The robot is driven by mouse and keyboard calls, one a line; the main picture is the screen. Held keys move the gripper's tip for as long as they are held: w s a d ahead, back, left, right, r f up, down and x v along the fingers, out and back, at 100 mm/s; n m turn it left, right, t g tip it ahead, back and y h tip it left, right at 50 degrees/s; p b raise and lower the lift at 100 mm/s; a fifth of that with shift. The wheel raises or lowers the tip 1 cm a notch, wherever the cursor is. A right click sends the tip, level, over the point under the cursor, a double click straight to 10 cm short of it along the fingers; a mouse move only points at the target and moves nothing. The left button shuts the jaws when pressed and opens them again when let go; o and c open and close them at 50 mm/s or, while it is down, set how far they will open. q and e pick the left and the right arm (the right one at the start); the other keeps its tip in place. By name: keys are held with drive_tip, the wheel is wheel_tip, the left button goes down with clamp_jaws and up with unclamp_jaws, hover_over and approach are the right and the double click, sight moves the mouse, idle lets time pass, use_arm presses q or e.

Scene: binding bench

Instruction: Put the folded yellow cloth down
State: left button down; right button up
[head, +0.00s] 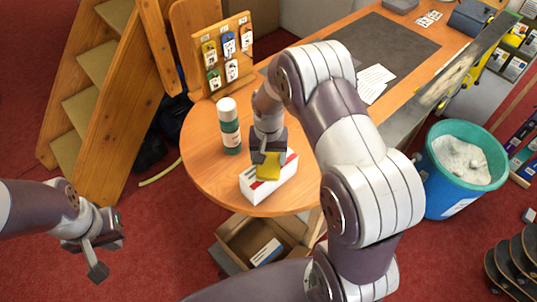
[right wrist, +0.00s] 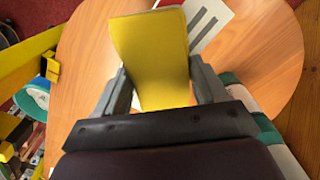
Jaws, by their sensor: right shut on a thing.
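The folded yellow cloth (head: 268,166) is between the fingers of my right gripper (head: 268,158), in front of and over the white box in the head view. In the right wrist view the cloth (right wrist: 152,58) fills the space between the two fingers of the right gripper (right wrist: 160,88), which is shut on it. Whether the cloth touches the box below cannot be told. My left gripper (head: 102,255) is at the lower left over the red floor, away from the table, with its fingers spread and nothing between them.
A white box (head: 284,185) with a red stripe lies near the round end of the wooden table (head: 205,160). A white and green bottle (head: 230,128) stands beside my right gripper. A tag board (head: 222,58) and a dark mat (head: 395,45) are further back. A teal bin (head: 440,185) stands right.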

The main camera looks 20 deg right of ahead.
sight(269, 158)
drive_tip(key=o, duration=0.8)
drive_tip(key=shift+o, duration=0.7)
drive_tip(key=shift+s, duration=0.1)
drive_tip(key=shift+r, duration=0.4)
wheel_tip(269, 158, up, 8)
drive_tip(key=b, duration=0.3)
drive_tip(key=shift+r, duration=0.15)
drive_tip(key=s+a+n, duration=0.1)
drive_tip(key=s+n, duration=0.1)
drive_tip(key=s, duration=0.5)
drive_tip(key=s+a+n+t, duration=0.1)
drive_tip(key=s+n, duration=0.2)
drive_tip(key=s, duration=0.4)
drive_tip(key=shift+a, duration=0.4)
drive_tip(key=shift+f, duration=0.2)
